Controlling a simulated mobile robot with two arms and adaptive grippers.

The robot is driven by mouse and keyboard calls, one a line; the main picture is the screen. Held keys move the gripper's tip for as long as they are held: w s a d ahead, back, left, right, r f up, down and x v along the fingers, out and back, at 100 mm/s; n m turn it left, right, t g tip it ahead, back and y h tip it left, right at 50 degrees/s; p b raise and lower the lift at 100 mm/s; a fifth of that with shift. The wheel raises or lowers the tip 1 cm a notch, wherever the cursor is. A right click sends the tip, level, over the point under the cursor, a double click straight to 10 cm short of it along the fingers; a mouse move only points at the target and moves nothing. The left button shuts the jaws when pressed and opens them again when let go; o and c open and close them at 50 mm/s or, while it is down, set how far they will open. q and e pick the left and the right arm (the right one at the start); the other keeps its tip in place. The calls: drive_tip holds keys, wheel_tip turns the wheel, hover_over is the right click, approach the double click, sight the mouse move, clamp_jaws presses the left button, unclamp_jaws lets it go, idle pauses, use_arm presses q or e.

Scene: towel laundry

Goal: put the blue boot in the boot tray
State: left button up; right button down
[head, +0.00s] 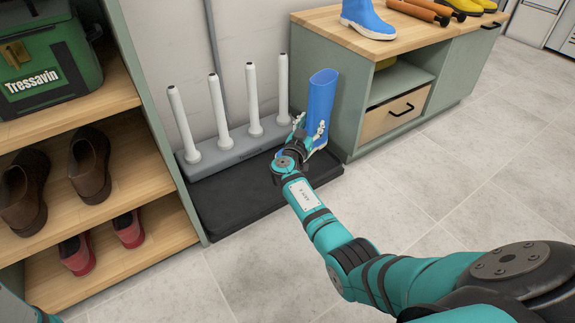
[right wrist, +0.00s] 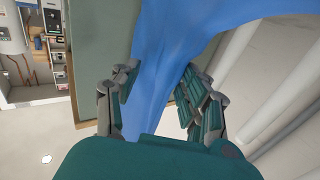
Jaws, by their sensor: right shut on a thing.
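A blue boot (head: 321,100) stands upright at the right end of the black boot tray (head: 238,205), beside the green cabinet. My right gripper (head: 305,135) is shut on its lower shaft from the front. In the right wrist view, the fingers of my right gripper (right wrist: 158,100) lie on both sides of the blue boot (right wrist: 165,60). The foot of the boot is partly hidden by my gripper, and I cannot tell whether its sole touches the tray. Another blue boot (head: 366,20) stands on the wooden cabinet top. My left gripper is out of view.
A grey rack (head: 235,150) with several white upright posts stands along the tray's back. The green cabinet (head: 345,110) is close on the boot's right. A wooden shelf (head: 120,260) with brown and red shoes stands left. The front part of the tray is bare.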

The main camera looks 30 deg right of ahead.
wheel_tip(320, 180, down, 8)
drive_tip(key=b, duration=0.4)
drive_tip(key=shift+r, duration=0.3)
drive_tip(key=c, duration=0.6)
unclamp_jaws()
